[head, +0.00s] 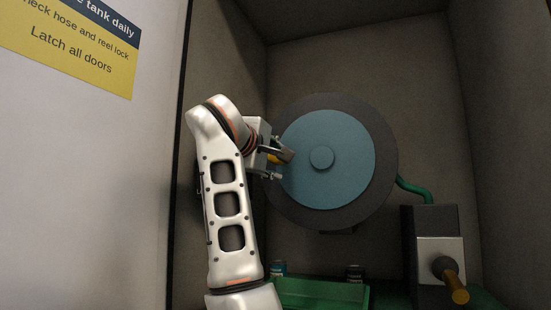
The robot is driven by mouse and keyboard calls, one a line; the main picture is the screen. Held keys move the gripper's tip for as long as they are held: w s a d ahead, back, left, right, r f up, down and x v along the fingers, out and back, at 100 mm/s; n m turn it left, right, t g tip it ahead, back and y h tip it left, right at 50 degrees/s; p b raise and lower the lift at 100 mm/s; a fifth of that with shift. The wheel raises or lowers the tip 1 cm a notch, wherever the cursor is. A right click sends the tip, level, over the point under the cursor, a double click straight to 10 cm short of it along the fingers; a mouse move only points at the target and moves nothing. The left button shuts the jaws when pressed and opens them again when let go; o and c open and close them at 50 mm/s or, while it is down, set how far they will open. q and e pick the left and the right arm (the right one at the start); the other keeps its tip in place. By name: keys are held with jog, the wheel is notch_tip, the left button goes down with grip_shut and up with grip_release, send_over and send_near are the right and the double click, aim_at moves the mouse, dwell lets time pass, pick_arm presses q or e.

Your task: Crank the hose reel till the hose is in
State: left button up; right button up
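The hose reel (352,135) is a round blue disc with a small hub, in front of a larger dark grey disc, inside an open compartment. A green hose (413,188) runs from its right side down to a grey box.
The grey box (420,245) at the lower right has a light plate with a brass-coloured handle (454,286). A green tray (320,293) lies below the reel, with two small jars behind it. A yellow and dark sign (75,45) is on the left panel.

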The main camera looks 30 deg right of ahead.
jog(key=shift+s+r, duration=0.1)
jog(key=shift+r, duration=0.15)
send_near(283, 126)
jog(key=w+d+f, duration=0.2)
jog(key=d, duration=0.1)
jog(key=shift+w+d+f, duration=0.1)
jog(key=shift+w+d, duration=0.15)
jog(key=shift+w+a+r, duration=0.1)
jog(key=shift+r, duration=0.85)
